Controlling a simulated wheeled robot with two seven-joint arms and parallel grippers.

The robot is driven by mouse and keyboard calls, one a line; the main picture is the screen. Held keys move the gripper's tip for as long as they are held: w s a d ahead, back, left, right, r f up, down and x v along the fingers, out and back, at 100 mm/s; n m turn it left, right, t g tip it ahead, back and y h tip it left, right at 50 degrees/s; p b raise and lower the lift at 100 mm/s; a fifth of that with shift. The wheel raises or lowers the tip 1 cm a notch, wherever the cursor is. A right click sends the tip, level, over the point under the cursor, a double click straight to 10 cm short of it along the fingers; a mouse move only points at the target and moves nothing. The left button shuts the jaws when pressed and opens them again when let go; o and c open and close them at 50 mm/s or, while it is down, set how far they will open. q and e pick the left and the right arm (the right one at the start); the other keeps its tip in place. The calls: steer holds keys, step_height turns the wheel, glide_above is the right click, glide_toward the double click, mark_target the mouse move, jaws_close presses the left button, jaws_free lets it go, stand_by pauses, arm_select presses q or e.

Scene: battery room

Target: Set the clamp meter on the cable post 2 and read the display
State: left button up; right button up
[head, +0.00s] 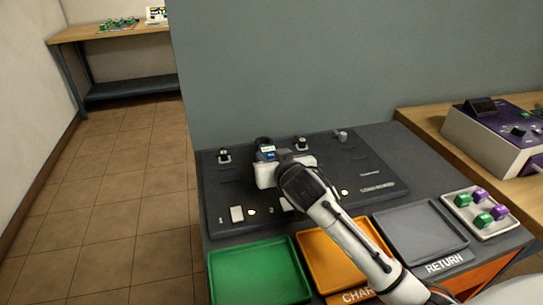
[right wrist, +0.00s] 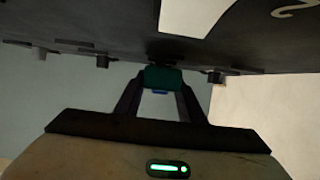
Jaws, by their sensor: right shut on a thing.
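The clamp meter (head: 267,154) has a small lit greenish-blue display, too small to read, and stands over the middle of the dark cable board (head: 370,170). My right gripper (head: 268,170) is shut on it. In the right wrist view a dark green block, the clamp meter (right wrist: 163,77), sits between my fingers, close to the board. A dark rounded part shows behind the display; I cannot tell whether the jaw is around a post. One post (head: 224,155) stands left of the meter, another post (head: 302,143) right of it. The gripper partly hides the board's numbers. My left gripper is not in view.
A green tray (head: 258,276), an orange tray (head: 318,254) and a grey tray (head: 424,235) line the bench front. A white tray (head: 489,229) with green and purple blocks is at right. A purple-topped device (head: 495,135) stands on a wooden table. Tiled floor is clear at left.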

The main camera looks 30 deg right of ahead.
steer(key=shift+f+b, duration=0.4)
steer(key=shift+f, duration=0.25)
steer(key=o, duration=1.1)
steer(key=shift+c, duration=0.2)
steer(key=shift+p+v, duration=1.05)
steer(key=shift+v, duration=0.2)
steer(key=shift+p+v, duration=1.1)
steer(key=shift+v, duration=0.6)
steer(key=shift+p+v, duration=0.45)
steer(key=shift+v, duration=2.1)
steer(key=shift+d+r, duration=0.1)
